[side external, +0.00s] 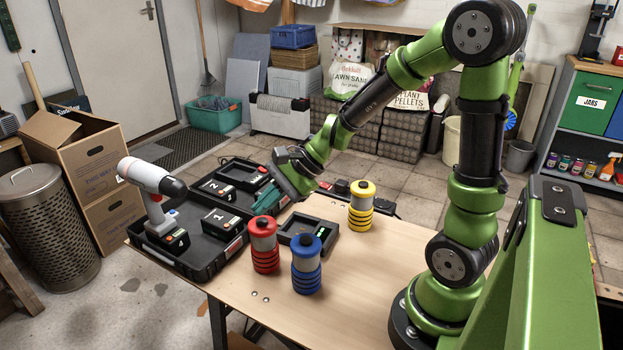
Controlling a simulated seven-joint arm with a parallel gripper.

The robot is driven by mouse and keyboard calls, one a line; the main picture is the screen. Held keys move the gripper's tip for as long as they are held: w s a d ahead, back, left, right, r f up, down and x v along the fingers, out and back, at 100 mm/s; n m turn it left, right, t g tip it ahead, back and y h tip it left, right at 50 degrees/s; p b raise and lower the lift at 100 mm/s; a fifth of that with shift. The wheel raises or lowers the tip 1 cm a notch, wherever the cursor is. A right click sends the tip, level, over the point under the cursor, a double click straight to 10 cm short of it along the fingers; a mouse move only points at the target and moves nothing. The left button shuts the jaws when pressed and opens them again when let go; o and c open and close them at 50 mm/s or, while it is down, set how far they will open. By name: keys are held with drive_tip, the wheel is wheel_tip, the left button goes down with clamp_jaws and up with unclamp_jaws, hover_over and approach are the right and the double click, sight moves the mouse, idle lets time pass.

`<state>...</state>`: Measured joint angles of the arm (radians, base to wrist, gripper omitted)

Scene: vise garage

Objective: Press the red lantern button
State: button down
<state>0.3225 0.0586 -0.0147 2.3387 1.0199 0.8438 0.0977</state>
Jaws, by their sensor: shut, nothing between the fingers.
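My gripper (268,207) is shut and empty. It points down and to the left, above and behind the red lantern in the picture, near the black case, and is apart from the lantern. A blue lantern (306,265) stands just right of the red one. A yellow lantern (361,207) stands farther back to the right.
A black tray-like charger (323,231) with a green light lies between the lanterns. An open black case (213,255) holds a white drill (154,190) and batteries marked 1 (217,219) and 2 (216,187). The table (364,265) is clear right of the blue lantern.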

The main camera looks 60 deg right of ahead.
sight(267, 221)
drive_tip(key=shift+f, duration=0.1)
idle(0.4)
drive_tip(key=shift+f, duration=0.3)
drive_tip(key=shift+f, duration=0.5)
idle(0.5)
drive_tip(key=shift+r, duration=0.9)
drive_tip(key=shift+r, duration=2.55)
